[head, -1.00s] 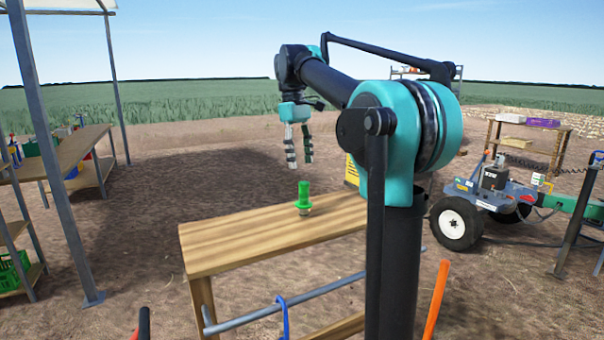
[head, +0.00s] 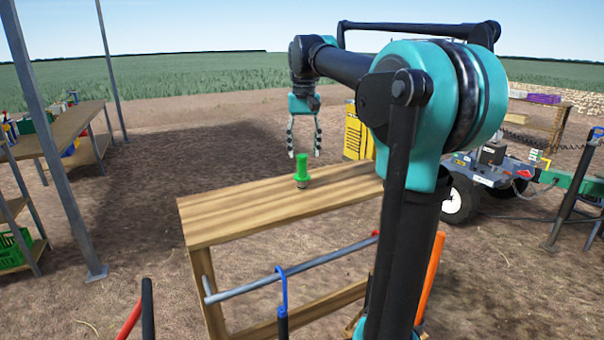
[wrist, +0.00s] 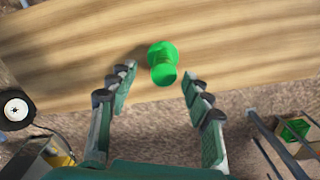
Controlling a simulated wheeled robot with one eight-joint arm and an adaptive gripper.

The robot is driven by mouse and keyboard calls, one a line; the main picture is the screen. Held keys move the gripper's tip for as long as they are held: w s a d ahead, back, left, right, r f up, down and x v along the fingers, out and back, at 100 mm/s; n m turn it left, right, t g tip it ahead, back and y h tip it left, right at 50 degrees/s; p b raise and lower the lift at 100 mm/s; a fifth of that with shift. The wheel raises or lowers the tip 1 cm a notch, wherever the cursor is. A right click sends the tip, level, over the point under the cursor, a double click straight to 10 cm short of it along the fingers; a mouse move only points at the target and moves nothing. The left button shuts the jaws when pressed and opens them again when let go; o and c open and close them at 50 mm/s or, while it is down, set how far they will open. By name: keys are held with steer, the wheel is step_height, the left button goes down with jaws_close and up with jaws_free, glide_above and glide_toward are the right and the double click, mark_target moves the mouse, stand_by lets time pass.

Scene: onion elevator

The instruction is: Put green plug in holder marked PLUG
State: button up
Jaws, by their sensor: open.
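The green plug (head: 301,171) stands upright on the wooden table (head: 235,223), near the table's far edge. My gripper (head: 304,154) is open and empty, pointing down above and slightly beyond the plug in the head view. In the wrist view the plug (wrist: 162,62) lies just ahead of my gripper (wrist: 157,78), roughly between the lines of the two fingers, and they do not touch it. I cannot make out a holder marked PLUG in these frames.
A yellow and black cabinet (head: 353,132) stands behind the table. A wheeled trailer (head: 478,172) is at the right. A shelf bench (head: 65,128) and metal posts are at the left. A blue hook (head: 281,290) hangs on the table's front rail. The tabletop around the plug is clear.

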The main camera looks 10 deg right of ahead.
mark_target(302, 178)
step_height(302, 178, down, 5)
steer(key=shift+r, duration=0.2)
steer(key=shift+a+f, duration=0.15)
steer(key=shift+f, duration=1.2)
steer(key=shift+a+f, duration=0.1)
steer(key=shift+f, duration=1.25)
jaws_close()
